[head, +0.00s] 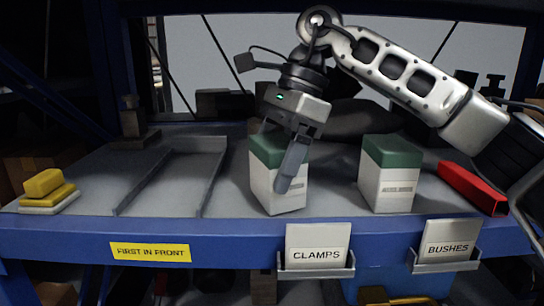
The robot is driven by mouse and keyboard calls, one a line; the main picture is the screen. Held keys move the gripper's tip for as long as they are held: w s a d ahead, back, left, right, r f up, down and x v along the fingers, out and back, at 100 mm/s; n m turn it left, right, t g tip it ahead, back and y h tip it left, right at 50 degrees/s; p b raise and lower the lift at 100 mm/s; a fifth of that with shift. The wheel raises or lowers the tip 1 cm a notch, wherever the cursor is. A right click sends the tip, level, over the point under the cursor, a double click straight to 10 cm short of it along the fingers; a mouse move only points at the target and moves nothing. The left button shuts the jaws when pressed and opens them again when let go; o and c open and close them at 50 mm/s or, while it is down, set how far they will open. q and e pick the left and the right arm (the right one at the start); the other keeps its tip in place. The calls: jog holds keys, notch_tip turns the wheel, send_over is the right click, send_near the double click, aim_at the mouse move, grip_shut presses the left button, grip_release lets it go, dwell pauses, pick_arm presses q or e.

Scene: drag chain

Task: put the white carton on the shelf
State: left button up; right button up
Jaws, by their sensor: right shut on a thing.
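A white carton (262,189) with a green top band stands on the shelf (90,222) behind the CLAMPS label. My right gripper (288,172) reaches down over it and is shut on it, with one finger across its right side. The other finger is mostly hidden. A second white carton (390,188) with a green top stands to the right, near the BUSHES label, apart from the gripper. My left gripper is not in view.
An empty grey guide tray (210,174) lies left of the held carton. Yellow and white blocks (48,192) are stacked at far left. A red object (472,188) lies at right. The CLAMPS label (318,247), BUSHES label (447,243) and yellow FIRST IN FRONT sign (150,252) line the front edge.

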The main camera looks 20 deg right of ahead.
jog(key=shift+a, duration=0.1)
jog(key=shift+f, duration=0.15)
jog(key=o, duration=1.1)
jog(key=shift+r, duration=0.45)
jog(key=v, duration=0.7)
